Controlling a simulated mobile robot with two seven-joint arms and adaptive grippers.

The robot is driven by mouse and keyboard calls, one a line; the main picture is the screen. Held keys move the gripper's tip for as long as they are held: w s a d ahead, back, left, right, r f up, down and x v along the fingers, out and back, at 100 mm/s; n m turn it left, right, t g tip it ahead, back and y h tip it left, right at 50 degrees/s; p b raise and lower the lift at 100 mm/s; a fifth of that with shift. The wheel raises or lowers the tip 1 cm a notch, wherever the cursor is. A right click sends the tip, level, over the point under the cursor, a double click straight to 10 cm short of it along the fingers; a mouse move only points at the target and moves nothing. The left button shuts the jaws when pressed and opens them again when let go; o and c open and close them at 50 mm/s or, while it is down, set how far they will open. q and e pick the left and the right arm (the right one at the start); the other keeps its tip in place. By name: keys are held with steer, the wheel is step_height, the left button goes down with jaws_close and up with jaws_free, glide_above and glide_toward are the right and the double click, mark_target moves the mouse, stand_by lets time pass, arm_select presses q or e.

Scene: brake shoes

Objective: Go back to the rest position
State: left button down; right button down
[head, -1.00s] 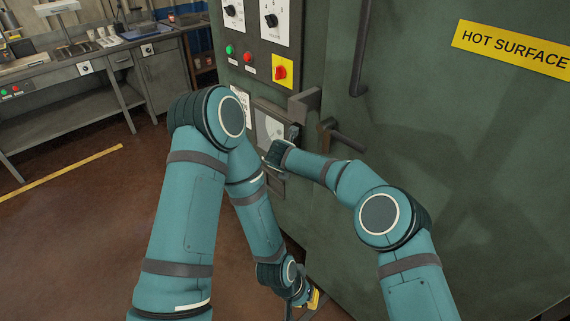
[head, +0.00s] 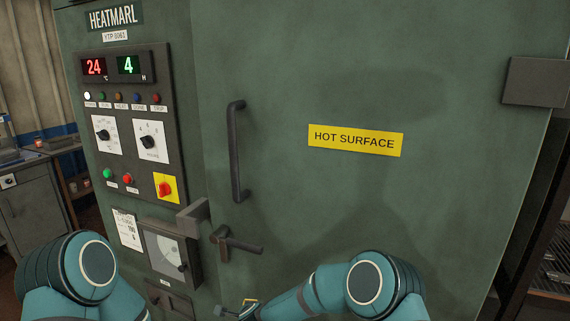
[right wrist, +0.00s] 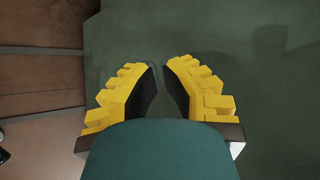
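My right gripper (head: 248,302) is at the bottom edge of the head view, in front of the green oven (head: 400,60) and below its latch lever (head: 240,244). The right wrist view shows its two yellow fingers (right wrist: 160,68) with dark pads. The tips are a little apart, with only the green surface seen between them. My left arm (head: 70,285) shows at the lower left of the head view. Its gripper is outside the picture.
The oven door looks shut, with a vertical handle (head: 236,150) and a yellow "HOT SURFACE" sign (head: 355,140). A control panel (head: 130,130) is left of the door. A workbench (head: 35,200) stands at the far left. A dark rack (head: 552,255) is at the right edge.

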steer(key=s+d+f+n+g, duration=0.1)
steer(key=s+d+f+n, duration=0.25)
steer(key=s+d, duration=0.25)
steer(key=s+d+f+n+g, duration=0.2)
steer(key=s+d+n, duration=0.3)
steer(key=s+d, duration=0.15)
steer(key=s+d+n+g, duration=0.2)
steer(key=s+d+n, duration=0.1)
steer(key=s, duration=0.5)
steer(key=s+d+f+n+g+y, duration=0.1)
steer(key=s+d+n, duration=0.3)
steer(key=s, duration=0.5)
steer(key=shift+d+f+g, duration=0.25)
steer(key=shift+d+g, duration=0.15)
steer(key=shift+d, duration=0.45)
